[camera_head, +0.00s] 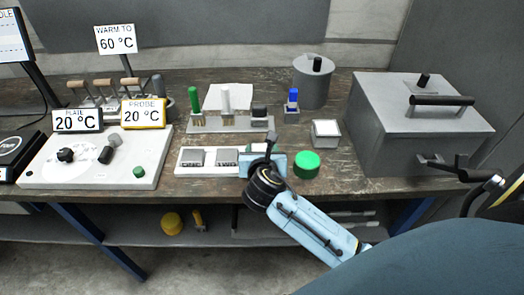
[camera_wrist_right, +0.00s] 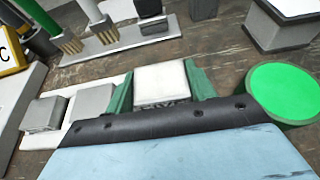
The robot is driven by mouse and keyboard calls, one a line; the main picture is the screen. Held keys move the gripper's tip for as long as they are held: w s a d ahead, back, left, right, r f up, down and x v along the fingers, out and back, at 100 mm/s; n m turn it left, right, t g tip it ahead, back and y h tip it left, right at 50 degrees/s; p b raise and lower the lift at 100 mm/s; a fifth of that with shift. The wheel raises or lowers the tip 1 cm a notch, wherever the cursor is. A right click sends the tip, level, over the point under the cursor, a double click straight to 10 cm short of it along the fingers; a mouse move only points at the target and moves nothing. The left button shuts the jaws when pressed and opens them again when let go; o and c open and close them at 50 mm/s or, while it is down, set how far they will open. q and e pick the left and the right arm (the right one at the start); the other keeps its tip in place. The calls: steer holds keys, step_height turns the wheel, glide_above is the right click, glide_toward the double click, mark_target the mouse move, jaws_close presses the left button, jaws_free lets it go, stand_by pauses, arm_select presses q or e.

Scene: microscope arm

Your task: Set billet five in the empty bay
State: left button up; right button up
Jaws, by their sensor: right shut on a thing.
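My right gripper (camera_head: 268,161) is over the right end of the white tray (camera_head: 208,170). In the right wrist view its green fingers (camera_wrist_right: 161,90) are shut on a pale grey square billet (camera_wrist_right: 160,80), one finger on each side. Marks on the billet's near edge are too small and covered to read as a number. Two grey billets, one at the left (camera_head: 191,157) and one in the middle (camera_head: 227,156), sit in the tray. The gripper hides the tray's right end, so I cannot tell whether the held billet touches it. My left gripper is not in view.
A green round object (camera_head: 307,163) stands close to the right of the gripper. A pale-topped box (camera_head: 326,132) is behind it. A rack (camera_head: 232,124) with several tools runs behind the tray. A large grey chest (camera_head: 410,130) stands right, a control panel (camera_head: 90,172) left.

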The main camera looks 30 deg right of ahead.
steer(key=shift+f, duration=0.1)
steer(key=shift+f, duration=0.15)
steer(key=o, duration=1.4)
steer(key=shift+o, duration=0.2)
steer(key=shift+r, duration=0.35)
steer(key=p+v, duration=0.1)
steer(key=v, duration=1.1)
steer(key=shift+p, duration=0.4)
steer(key=shift+f, duration=0.1)
